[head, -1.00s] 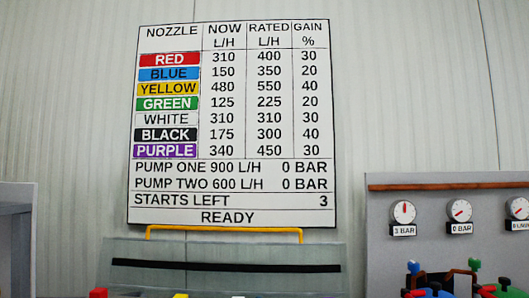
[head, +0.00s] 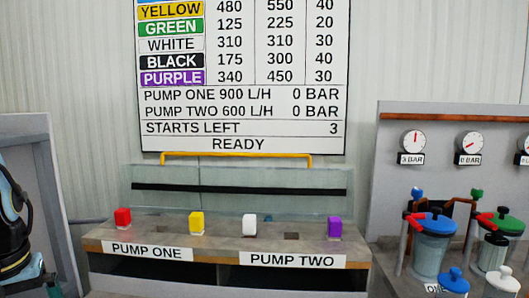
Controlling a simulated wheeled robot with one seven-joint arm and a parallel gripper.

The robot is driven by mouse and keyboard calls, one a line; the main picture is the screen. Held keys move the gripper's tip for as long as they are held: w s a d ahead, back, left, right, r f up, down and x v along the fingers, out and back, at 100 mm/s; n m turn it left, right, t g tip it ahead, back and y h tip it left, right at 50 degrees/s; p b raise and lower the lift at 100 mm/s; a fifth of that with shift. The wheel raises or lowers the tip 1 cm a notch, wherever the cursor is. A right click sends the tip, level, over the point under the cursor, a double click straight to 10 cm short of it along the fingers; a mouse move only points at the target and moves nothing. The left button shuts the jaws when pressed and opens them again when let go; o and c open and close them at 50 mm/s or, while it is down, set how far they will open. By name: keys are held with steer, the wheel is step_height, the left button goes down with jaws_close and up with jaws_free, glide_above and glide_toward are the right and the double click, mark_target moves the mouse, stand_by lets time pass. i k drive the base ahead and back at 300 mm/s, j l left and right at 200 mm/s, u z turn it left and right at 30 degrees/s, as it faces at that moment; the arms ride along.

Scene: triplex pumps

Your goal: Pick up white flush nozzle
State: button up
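The white flush nozzle (head: 249,225) is a small white block. It stands upright on the grey bench top (head: 225,232), above the left part of the PUMP TWO label (head: 292,261). A yellow nozzle (head: 196,222) stands to its left, and a dark square opening (head: 291,236) shows to its right. My gripper cannot be made out in this view.
A red nozzle (head: 122,217) and a purple nozzle (head: 334,227) stand at the bench ends. A clear panel (head: 235,203) and yellow rail (head: 236,156) are behind. Blue-lidded (head: 433,224) and white-lidded vessels stand right, below gauges. The board (head: 240,128) reads READY, 3 starts left.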

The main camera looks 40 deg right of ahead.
mark_target(249, 220)
steer(key=k+l+u, duration=0.35)
steer(key=l, duration=0.15)
steer(key=k+l+u, duration=0.6)
steer(key=l+u, duration=0.15)
